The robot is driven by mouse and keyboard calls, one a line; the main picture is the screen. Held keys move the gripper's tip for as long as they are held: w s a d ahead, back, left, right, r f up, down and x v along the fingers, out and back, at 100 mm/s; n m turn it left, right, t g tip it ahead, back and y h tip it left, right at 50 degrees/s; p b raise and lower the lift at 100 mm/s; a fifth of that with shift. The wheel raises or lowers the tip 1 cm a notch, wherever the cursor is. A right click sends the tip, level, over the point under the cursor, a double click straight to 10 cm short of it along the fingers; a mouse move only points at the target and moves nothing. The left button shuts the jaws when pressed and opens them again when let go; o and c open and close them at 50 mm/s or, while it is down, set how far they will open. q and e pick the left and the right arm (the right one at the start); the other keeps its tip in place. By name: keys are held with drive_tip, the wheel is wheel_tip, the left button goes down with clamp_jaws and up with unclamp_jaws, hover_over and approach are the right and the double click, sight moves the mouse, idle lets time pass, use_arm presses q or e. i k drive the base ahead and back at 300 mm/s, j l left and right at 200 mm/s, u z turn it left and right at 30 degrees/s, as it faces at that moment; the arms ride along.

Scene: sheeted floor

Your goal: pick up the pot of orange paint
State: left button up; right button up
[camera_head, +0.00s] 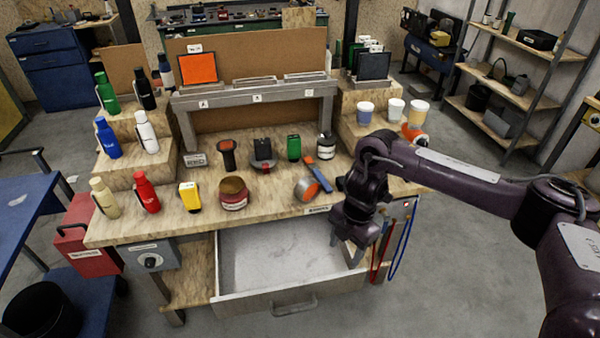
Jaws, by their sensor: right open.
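An orange pot (411,132) is at the right end of the workbench, by the stepped wooden stand. My right arm hides its lower part, and I cannot tell whether it stands upright or tilted. My right gripper (346,248) is open and points down at the bench's front edge, over the right side of the open drawer. It is empty, in front of and to the left of the orange pot, well apart from it. My left gripper is not in view.
Blue (365,112), white (396,110) and yellow (419,113) pots stand on the right stand. The open drawer (290,305) juts from the bench (270,215). Tape (307,189), a jar (233,193) and several bottles crowd the top. Red and blue cords hang beside my gripper.

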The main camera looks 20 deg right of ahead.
sight(306, 189)
drive_tip(key=i, duration=1)
